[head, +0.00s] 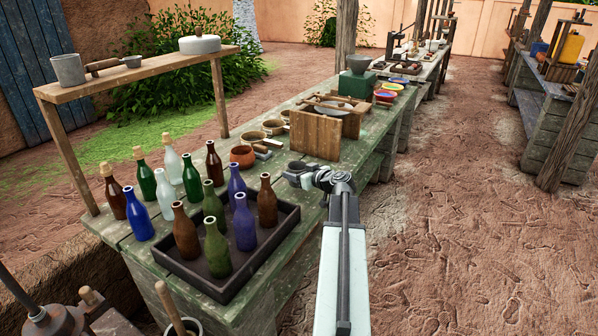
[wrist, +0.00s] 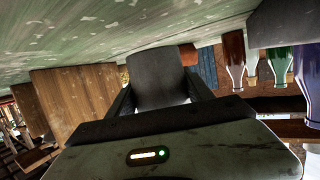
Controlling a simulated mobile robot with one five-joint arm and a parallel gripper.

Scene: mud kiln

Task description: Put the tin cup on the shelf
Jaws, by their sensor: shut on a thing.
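My gripper (head: 309,179) is over the right edge of the green workbench, beside the bottle tray. It is shut on a small dark grey thing, which I take for the tin cup (head: 295,168). In the wrist view the tin cup (wrist: 160,78) shows as a plain dark grey body between the two fingers (wrist: 161,103); its opening and handle are not clear. The wooden shelf (head: 150,73) stands on posts along the workbench's left side. A grey mug (head: 68,70) is on its near end, then a ladle (head: 103,65), and a pale lidded pot (head: 200,44) at the far end.
The dark tray (head: 256,262) holds several bottles, with more bottles standing left of it. Small pans (head: 251,139), an orange-brown bowl (head: 242,155) and a wooden box (head: 315,134) are farther along the workbench (head: 325,165).

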